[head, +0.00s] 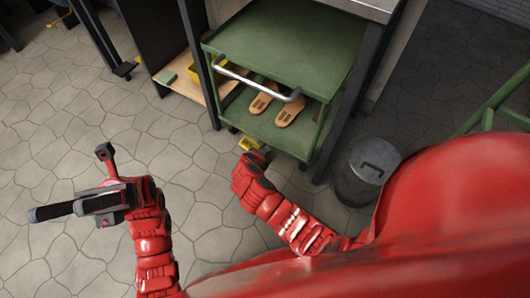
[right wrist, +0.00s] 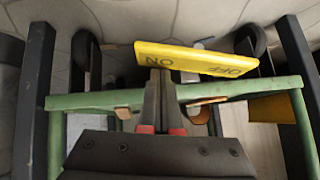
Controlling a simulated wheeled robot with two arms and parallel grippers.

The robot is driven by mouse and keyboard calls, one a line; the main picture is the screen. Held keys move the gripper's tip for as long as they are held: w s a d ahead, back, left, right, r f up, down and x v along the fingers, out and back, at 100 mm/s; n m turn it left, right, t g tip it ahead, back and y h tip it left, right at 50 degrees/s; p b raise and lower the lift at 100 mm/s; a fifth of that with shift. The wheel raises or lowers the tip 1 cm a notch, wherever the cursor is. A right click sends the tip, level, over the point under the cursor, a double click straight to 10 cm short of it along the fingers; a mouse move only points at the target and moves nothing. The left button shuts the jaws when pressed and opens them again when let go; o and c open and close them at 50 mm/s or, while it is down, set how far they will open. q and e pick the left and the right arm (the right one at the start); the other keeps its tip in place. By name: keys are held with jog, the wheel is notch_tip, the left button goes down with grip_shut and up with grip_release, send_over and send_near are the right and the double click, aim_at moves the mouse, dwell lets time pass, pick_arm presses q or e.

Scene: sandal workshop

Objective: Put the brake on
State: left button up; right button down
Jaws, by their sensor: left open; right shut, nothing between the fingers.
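The brake pedal is a yellow plate (right wrist: 200,60) marked ON and OFF, upside down in the right wrist view and sloping down to the right. In the head view a small part of it (head: 249,143) shows beside my right arm, low at the green trolley (head: 290,40). My right gripper (right wrist: 160,80) is shut and empty, its tips at the plate's lower edge in the picture, by the ON end. I cannot tell whether they touch it. In the head view my right arm hides them. My left gripper (head: 57,210) is open and empty over the floor at left.
Two tan sandals (head: 275,103) lie on the trolley's lower shelf, below its metal handle (head: 258,83). A lidded grey bin (head: 362,172) stands right of the trolley. Dark posts flank the trolley. Dark wheels (right wrist: 250,42) show behind the plate.

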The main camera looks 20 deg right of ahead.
jog(key=shift+s+d+f+t+b, duration=0.1)
jog(key=shift+f+t+b, duration=0.15)
jog(key=shift+b, duration=0.25)
jog(key=shift+r, duration=0.1)
pick_arm(q)
jog(key=s+a+r+m+t+y, duration=0.2)
jog(key=s+a+m+t+y, duration=0.1)
jog(key=s+m+t+y, duration=0.2)
jog(key=shift+s+a+r+m+t+y, duration=0.25)
jog(key=shift+t+y, duration=0.25)
jog(key=shift+y, duration=0.6)
